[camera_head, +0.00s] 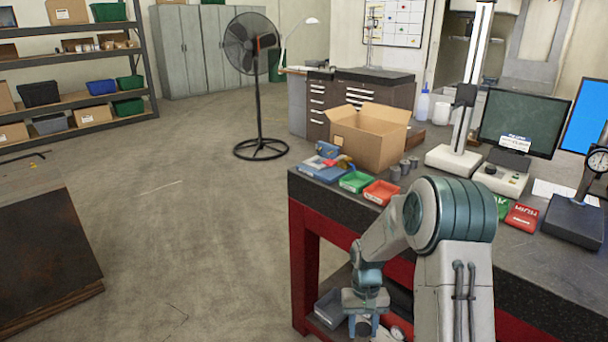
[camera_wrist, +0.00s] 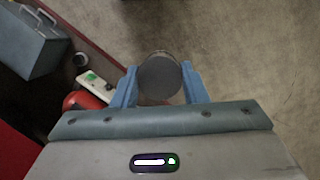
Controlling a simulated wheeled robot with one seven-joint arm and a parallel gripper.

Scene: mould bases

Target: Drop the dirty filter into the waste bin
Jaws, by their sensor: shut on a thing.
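My gripper (camera_head: 365,325) hangs low beside the bench's left end, near the bottom edge of the head view. In the wrist view, its two blue fingers (camera_wrist: 158,86) are shut on a dark grey round thing (camera_wrist: 160,77), seen end-on, which appears to be the filter. It is held over bare concrete floor. The head view does not clearly show the held filter. No container in view is clearly marked as the waste bin; a dark green container stands far back behind the fan.
The granite-topped red bench (camera_head: 330,216) fills the right, with a cardboard box (camera_head: 369,137) and trays on it. Its lower shelf holds a grey case (camera_wrist: 32,42) and a button box (camera_wrist: 95,84). A black fan (camera_head: 258,90) stands behind. The middle floor is clear.

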